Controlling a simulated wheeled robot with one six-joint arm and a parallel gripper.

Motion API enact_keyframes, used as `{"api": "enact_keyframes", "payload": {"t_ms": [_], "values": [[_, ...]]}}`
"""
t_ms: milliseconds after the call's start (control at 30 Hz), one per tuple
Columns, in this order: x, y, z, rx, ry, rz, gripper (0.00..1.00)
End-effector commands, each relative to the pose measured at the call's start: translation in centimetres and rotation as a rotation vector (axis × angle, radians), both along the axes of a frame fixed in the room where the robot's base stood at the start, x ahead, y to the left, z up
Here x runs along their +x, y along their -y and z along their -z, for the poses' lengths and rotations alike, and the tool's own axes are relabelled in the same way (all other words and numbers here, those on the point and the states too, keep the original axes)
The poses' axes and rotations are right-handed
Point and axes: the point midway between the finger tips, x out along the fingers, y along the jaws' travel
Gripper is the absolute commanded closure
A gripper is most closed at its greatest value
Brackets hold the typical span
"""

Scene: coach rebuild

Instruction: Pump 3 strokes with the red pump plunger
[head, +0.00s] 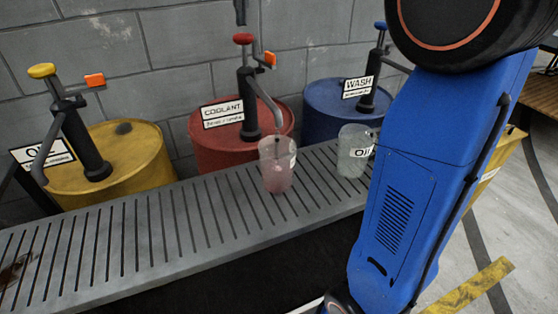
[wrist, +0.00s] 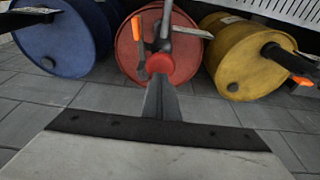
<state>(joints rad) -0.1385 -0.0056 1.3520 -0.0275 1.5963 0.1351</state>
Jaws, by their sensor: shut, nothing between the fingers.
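The red pump plunger has a round red knob (head: 243,38) on top of a dark pump on the red COOLANT drum (head: 180,130). In the wrist view the knob (wrist: 159,63) lies just beyond my fingertips. My gripper (head: 240,14) shows only as a dark tip at the top edge of the head view, directly above the knob with a small gap. In the wrist view its fingers (wrist: 160,92) are shut together and hold nothing. A clear cup (head: 277,172) with pinkish contents stands on the slatted bench below the coolant spout.
A yellow drum (head: 135,150) with a yellow-knobbed pump stands left, and a blue WASH drum (head: 325,105) right. Orange tags (head: 95,80) stick out beside the pumps. A block wall is behind.

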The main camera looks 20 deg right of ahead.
Motion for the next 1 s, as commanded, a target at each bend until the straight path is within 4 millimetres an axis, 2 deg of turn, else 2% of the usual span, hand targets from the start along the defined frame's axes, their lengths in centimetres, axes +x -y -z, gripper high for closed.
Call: {"api": "enact_keyframes", "payload": {"t_ms": [633, 1000], "values": [[0.0, 0.0, -5.0, 0.0, -0.001, 0.0, 1.0], [0.0, 0.0, -5.5, 0.0, -0.001, 0.0, 1.0]]}}
